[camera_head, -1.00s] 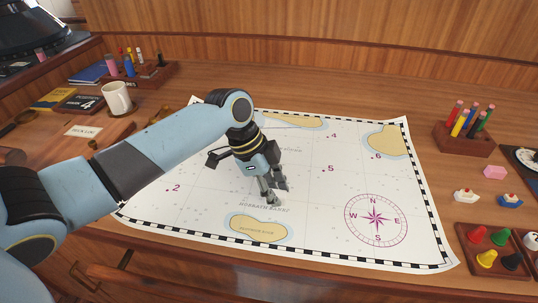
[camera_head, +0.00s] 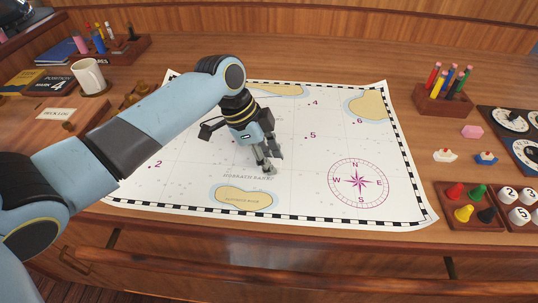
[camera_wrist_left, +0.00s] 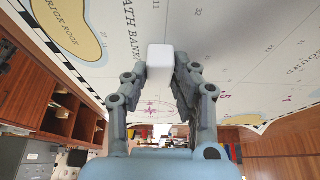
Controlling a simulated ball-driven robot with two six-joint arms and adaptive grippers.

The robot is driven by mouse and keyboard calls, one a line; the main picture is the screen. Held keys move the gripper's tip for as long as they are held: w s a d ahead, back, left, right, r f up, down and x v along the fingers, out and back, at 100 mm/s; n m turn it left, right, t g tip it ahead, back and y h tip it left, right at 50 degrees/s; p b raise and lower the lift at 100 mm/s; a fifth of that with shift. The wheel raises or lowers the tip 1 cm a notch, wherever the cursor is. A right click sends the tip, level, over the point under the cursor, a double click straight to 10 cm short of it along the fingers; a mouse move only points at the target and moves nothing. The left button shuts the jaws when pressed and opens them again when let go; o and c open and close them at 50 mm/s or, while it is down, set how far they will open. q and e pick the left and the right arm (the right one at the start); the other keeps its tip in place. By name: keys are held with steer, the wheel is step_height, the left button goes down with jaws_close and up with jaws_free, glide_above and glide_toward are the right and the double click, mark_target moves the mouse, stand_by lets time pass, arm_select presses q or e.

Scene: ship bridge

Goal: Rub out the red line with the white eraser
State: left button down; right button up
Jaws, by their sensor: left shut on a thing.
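The white eraser (camera_wrist_left: 160,62) is between the fingers of my left gripper (camera_wrist_left: 160,82) in the left wrist view, close to the chart. In the head view my left gripper (camera_head: 267,168) points down over the middle of the chart (camera_head: 300,190), just above and right of the printed bank name. The fingers mostly hide the eraser there. I cannot tell whether the eraser touches the paper. I see no red line on the chart in either view; the arm and gripper cover part of it. My right gripper is not in view.
A mug (camera_head: 88,76), books and a pen rack (camera_head: 118,50) are at the left. The chart's right half is clear.

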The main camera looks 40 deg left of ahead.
arm_select(q)
step_height(320, 180, up, 2)
steer(key=shift+p, duration=0.95)
steer(key=shift+r+p, duration=0.65)
steer(key=shift+r, duration=1.3)
